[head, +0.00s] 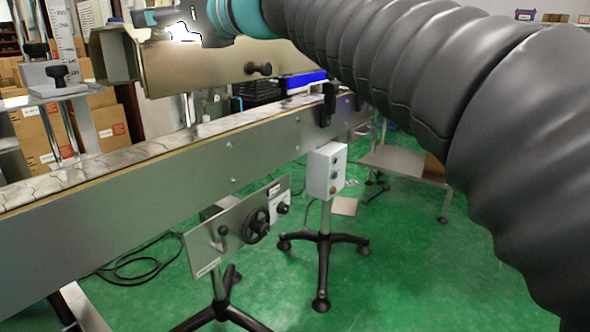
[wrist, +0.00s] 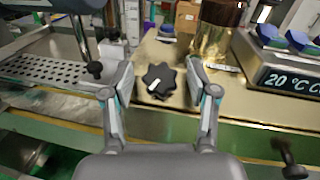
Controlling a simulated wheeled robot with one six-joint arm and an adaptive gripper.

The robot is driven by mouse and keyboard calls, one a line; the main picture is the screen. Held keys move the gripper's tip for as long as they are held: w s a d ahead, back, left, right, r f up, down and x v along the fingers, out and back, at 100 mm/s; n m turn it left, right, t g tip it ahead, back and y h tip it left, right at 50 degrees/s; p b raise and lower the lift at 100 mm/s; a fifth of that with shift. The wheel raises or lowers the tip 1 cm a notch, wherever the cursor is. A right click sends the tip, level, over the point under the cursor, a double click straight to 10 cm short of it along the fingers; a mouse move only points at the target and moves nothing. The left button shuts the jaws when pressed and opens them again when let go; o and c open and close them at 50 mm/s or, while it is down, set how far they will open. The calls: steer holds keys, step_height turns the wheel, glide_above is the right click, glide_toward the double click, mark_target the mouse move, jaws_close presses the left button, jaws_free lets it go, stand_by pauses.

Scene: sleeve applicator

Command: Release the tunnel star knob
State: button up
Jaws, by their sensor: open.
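The tunnel star knob (wrist: 158,82) is black and lobed, with a white mark on it. In the wrist view it sits on the pale metal top of the tunnel, between my two fingers. My gripper (wrist: 160,66) is open, one finger on each side of the knob, with a visible gap on both sides. I cannot tell the exact height of the fingertips over it. In the head view the tunnel (head: 200,68) is a long metal box above the conveyor, with my wrist over it. The star knob cannot be made out there.
A display reading 20 °C (wrist: 290,80) stands right of the knob, and a brownish cylinder (wrist: 212,38) stands behind it. A smaller black knob (wrist: 94,70) is at left. The conveyor (head: 130,155) runs below the tunnel. A handwheel panel (head: 240,222) and grey control box (head: 326,170) stand in front.

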steer(key=shift+s+m+t, duration=0.1)
steer(key=shift+m+t, duration=0.3)
steer(key=shift+d+m+t+h, duration=0.15)
steer(key=shift+m+t+h, duration=0.15)
steer(key=shift+h, duration=0.1)
steer(key=v, duration=1.4)
steer(key=d+f+n+g+h, duration=0.1)
steer(key=f+n, duration=0.3)
steer(key=f, duration=0.4)
steer(key=s+d+f+n+g+h, duration=0.1)
steer(key=d+f+n+h, duration=0.3)
steer(key=f, duration=0.4)
steer(key=s+d+f+n+g+h, duration=0.1)
steer(key=d+f+n+h, duration=0.1)
steer(key=f+n, duration=0.3)
step_height(320, 180, down, 4)
steer(key=shift+s+d+f+h+p, duration=0.1)
steer(key=shift+s+d+h+p, duration=0.2)
steer(key=shift+h, duration=0.2)
